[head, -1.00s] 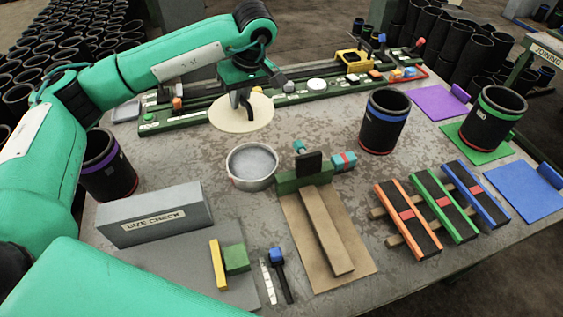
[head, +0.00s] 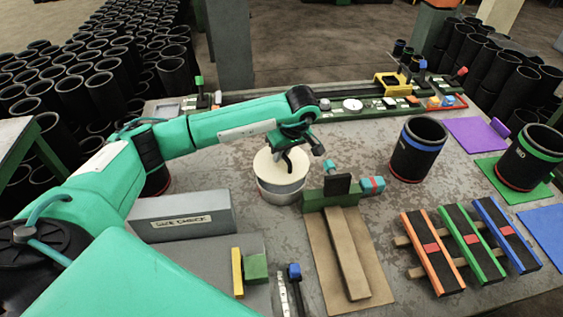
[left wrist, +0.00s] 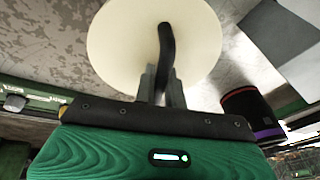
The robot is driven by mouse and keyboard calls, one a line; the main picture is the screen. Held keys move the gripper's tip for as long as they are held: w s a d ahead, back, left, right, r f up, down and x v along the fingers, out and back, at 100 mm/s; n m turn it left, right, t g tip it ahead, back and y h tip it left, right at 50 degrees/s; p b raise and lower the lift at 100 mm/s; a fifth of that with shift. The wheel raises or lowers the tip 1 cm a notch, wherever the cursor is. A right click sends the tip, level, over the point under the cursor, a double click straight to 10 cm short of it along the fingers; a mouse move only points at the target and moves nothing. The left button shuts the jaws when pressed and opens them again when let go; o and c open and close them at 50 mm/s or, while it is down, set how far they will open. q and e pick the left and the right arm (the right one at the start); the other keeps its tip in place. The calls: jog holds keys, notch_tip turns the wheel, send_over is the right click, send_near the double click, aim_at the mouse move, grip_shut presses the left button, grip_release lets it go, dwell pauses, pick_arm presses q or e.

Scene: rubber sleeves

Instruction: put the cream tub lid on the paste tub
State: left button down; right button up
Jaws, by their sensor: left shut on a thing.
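The cream tub lid (head: 270,170) is a pale round disc with a black curved handle, which shows in the left wrist view (left wrist: 166,45). My left gripper (head: 290,153) is shut on that handle; its fingers also show in the left wrist view (left wrist: 162,85). The lid is over the paste tub (head: 281,195), a grey metal round tub on the table, and covers its opening in the head view. I cannot tell whether the lid touches the rim or hangs just above it. The tub is hidden behind the lid in the left wrist view. My right gripper is out of view.
A green block fixture (head: 317,200) stands close to the tub's right. The grey size check block (head: 180,218) is at the front left. A blue-banded black sleeve (head: 418,152) stands to the right. A green rail (head: 335,111) runs along the back. Table behind the tub is clear.

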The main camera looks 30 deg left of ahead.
aim_at(282, 162)
pick_arm(q)
notch_tip(282, 162, down, 4)
jog(key=shift+f+p, duration=0.25)
jog(key=shift+p, duration=0.25)
jog(key=shift+f, duration=0.3)
jog(key=c, duration=1.5)
grip_release()
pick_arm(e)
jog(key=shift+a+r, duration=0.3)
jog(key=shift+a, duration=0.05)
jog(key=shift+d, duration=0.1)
